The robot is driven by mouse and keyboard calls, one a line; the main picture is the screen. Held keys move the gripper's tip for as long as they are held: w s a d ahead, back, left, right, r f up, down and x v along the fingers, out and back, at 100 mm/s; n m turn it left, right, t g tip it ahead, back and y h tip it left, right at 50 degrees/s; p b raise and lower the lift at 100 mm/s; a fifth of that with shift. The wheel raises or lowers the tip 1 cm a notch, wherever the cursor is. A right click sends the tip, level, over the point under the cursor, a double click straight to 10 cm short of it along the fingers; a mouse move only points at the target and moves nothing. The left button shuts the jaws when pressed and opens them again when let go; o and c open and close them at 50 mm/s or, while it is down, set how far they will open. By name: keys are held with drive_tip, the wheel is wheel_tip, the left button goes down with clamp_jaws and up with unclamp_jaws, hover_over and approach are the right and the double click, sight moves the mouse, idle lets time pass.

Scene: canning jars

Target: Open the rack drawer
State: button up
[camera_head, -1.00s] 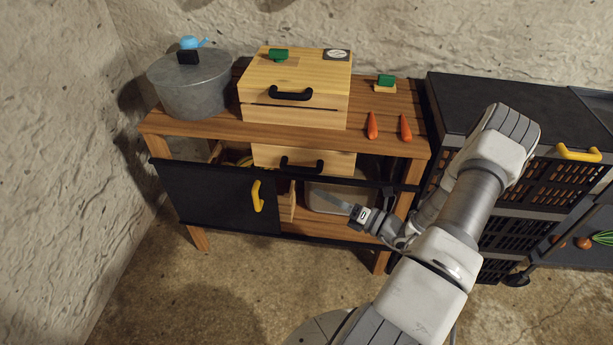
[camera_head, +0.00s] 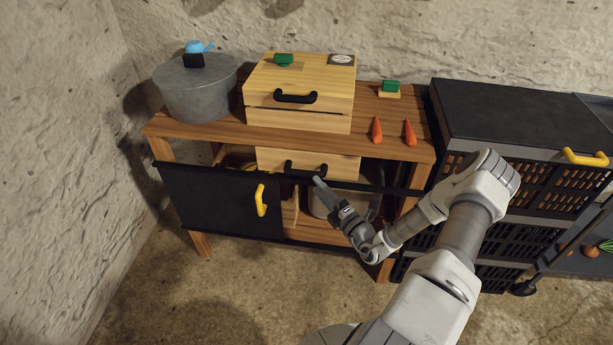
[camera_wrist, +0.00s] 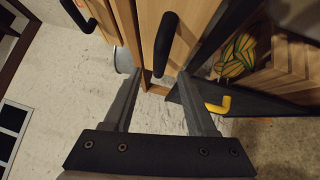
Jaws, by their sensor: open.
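A light wooden drawer (camera_head: 345,163) with a black bar handle (camera_head: 305,168) sits under the rack's brown wooden top and looks closed. My gripper (camera_head: 322,186) is in front of the rack, just below and right of that handle. In the wrist view, my gripper (camera_wrist: 158,78) is open, with its two fingers spread. The black handle (camera_wrist: 165,43) is ahead, lined up with the gap between them. No contact shows. A second black handle (camera_wrist: 78,15), on the upper wooden box (camera_head: 300,75), is at upper left there.
A black door (camera_head: 215,200) with a yellow handle (camera_head: 261,200) is at the rack's left. A grey pot (camera_head: 195,92) and carrots (camera_head: 377,130) stand on top. A black crate unit (camera_head: 520,120) is at right. Striped round items (camera_wrist: 237,57) show inside the rack.

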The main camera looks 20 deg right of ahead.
sight(306, 174)
drive_tip(key=b+x, duration=0.1)
drive_tip(key=x, duration=0.5)
drive_tip(key=shift+w+a+r, duration=0.1)
drive_tip(key=shift+w, duration=0.3)
clamp_jaws()
idle(1.0)
